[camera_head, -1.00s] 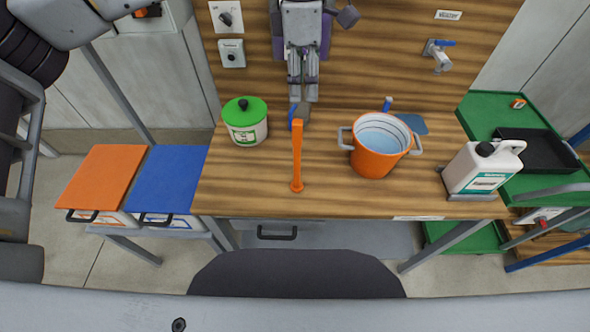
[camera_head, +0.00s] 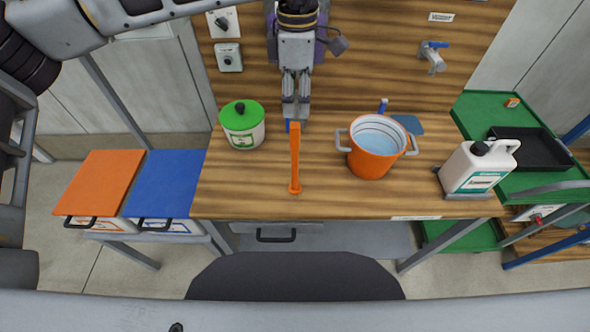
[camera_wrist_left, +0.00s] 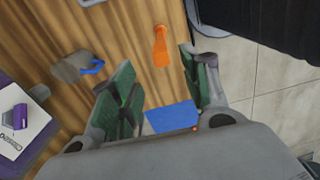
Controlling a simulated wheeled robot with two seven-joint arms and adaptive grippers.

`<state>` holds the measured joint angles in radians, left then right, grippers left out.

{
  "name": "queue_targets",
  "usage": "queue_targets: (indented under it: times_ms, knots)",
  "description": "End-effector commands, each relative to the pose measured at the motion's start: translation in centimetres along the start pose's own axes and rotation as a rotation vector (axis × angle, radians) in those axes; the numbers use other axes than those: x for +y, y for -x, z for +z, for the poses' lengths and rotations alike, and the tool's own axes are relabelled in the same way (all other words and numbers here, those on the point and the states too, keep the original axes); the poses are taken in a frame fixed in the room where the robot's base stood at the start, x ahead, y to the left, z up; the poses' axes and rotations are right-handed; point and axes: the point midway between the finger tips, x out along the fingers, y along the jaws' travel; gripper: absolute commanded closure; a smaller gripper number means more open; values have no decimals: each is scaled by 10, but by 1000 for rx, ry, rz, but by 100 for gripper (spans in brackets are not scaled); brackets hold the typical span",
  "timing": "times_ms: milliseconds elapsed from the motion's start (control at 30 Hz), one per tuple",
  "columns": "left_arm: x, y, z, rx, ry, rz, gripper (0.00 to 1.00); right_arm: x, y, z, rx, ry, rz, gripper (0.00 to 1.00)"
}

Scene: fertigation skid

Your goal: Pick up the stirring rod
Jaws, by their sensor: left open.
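The orange stirring rod (camera_head: 294,162) lies on the wooden bench, running from the back towards me, with a small round knob at its near end. A blue bit shows at its far end, partly covered by my left gripper (camera_head: 294,115). That gripper points down at the rod's far end, with its fingers apart. In the left wrist view the two green-padded fingers of the left gripper (camera_wrist_left: 160,100) are apart. An orange piece (camera_wrist_left: 160,47), likely the rod, shows beyond them, with a flat blue piece (camera_wrist_left: 171,117) between them. I cannot tell whether they touch anything. My right gripper is not seen.
A green-lidded tub (camera_head: 242,124) stands left of the rod, and an orange pot (camera_head: 372,158) with grey handles stands to its right. A white jug (camera_head: 478,168) is near the bench's right end. The bench in front of the tub is clear.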

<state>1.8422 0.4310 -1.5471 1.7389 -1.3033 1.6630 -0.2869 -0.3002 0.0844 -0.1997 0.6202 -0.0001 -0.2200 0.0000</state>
Motion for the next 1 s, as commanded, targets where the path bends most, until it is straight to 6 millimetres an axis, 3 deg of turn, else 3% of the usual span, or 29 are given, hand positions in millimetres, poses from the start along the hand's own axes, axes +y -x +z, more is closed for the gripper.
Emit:
queue_targets:
  times_ms: [200, 400, 1000]
  knots:
    - [0, -28, -1, 2, 1, -2, 54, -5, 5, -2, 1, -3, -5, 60]
    - [0, -45, -1, 1, 0, 0, 54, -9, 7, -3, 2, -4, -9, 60]
    - [-1, -56, -2, 2, 0, -1, 54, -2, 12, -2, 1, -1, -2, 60]
